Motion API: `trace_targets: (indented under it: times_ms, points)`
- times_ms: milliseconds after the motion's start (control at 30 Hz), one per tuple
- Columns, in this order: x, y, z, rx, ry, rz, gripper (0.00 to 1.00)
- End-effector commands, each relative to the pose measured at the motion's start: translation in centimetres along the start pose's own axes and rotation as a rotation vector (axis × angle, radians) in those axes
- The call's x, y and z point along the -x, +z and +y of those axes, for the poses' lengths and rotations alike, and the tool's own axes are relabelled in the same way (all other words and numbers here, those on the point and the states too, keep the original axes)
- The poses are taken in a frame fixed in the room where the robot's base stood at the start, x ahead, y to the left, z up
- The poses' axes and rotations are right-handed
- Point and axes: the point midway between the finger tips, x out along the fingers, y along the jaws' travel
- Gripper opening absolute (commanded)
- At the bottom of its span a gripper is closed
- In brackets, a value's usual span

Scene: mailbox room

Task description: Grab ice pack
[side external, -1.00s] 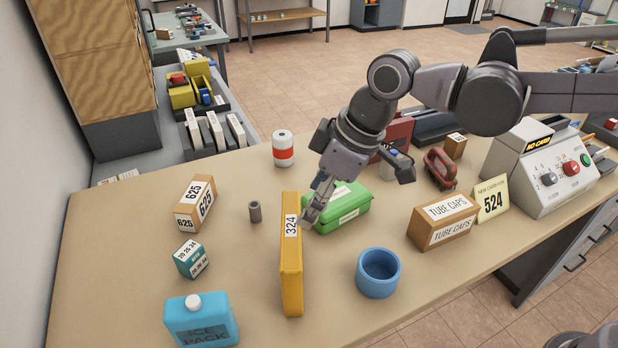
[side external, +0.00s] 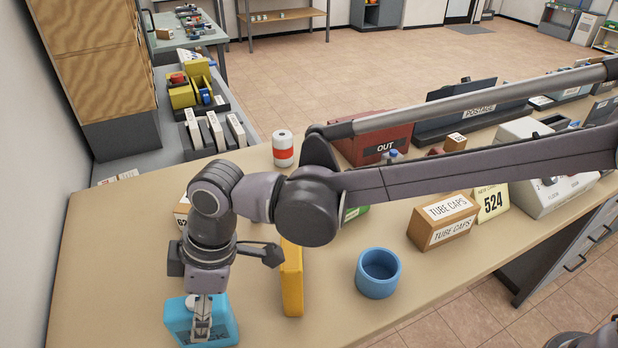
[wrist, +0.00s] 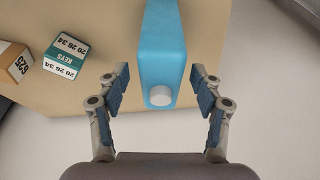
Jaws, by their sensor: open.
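The ice pack (side external: 222,325) is a light blue block with a white round cap, on the table's near left corner in the side view. In the wrist view the ice pack (wrist: 164,45) lies centred between the finger lines, its white cap toward my gripper. My gripper (wrist: 160,95) is open, with one blue-padded finger on each side of the cap end. In the side view my gripper (side external: 203,325) points down over the ice pack and hides part of its front. I cannot tell whether either finger touches it.
A yellow box (side external: 292,285) stands just right of the ice pack, partly behind my arm. A teal-and-white keys box (wrist: 66,55) and a brown 625 box (wrist: 14,62) sit nearby. A blue cup (side external: 378,274) and tube caps box (side external: 444,222) stand further right.

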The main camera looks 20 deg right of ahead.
Motion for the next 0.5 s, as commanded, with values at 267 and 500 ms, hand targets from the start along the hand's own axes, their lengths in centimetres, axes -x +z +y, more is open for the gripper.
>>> trace_targets:
  times_ms: [267,500]
  points:
    - [-2.4,-0.2,-0.1,-0.001,0.001,0.0,0.66]
    - [-5.3,-0.3,-0.1,-0.001,0.001,0.0,0.66]
